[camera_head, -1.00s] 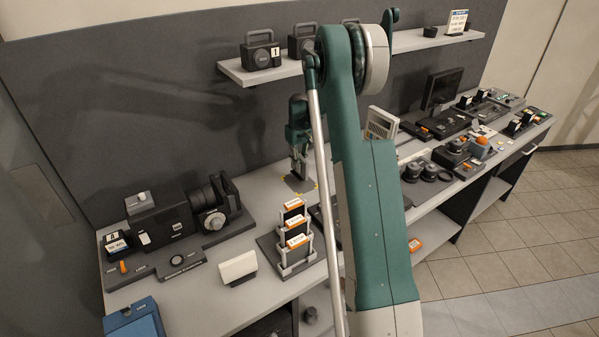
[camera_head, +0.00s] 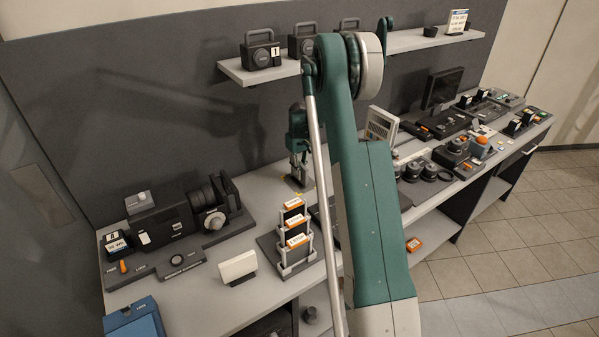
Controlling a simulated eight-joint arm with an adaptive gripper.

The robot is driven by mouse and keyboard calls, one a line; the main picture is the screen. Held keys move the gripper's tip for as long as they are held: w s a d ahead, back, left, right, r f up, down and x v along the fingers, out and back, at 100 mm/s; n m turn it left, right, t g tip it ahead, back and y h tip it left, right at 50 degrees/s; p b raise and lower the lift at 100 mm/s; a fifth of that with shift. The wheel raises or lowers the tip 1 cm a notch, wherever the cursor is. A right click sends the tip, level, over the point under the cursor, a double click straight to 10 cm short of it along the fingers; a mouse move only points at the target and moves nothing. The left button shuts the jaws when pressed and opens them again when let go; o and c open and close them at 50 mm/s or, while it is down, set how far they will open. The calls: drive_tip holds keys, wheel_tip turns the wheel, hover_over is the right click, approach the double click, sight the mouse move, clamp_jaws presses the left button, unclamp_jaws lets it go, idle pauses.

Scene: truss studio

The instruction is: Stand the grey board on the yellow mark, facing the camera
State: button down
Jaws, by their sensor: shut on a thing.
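My gripper (camera_head: 299,172) is at the back of the bench, low over its top, left of my upper arm link. It is shut on a small grey piece, which I take to be the grey board (camera_head: 293,183). The board is mostly hidden by the fingers, so its tilt, its facing and whether it touches the bench cannot be told. A bit of the yellow mark (camera_head: 303,188) shows beside and below the fingertips. The camera (camera_head: 165,222) stands on a dark base to the left, its lens end toward the right.
A rack of orange-edged cards (camera_head: 295,238) stands in front of my gripper. A white block (camera_head: 237,267) sits left of it. A shelf (camera_head: 240,75) with several dark handled boxes hangs above. Several dark round parts (camera_head: 428,172) lie right of my arm.

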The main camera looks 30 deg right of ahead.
sight(300, 163)
drive_tip(key=c, duration=2.5)
unclamp_jaws()
drive_tip(key=shift+o, duration=0.2)
drive_tip(key=shift+r, duration=3.85)
drive_tip(key=shift+a, duration=0.1)
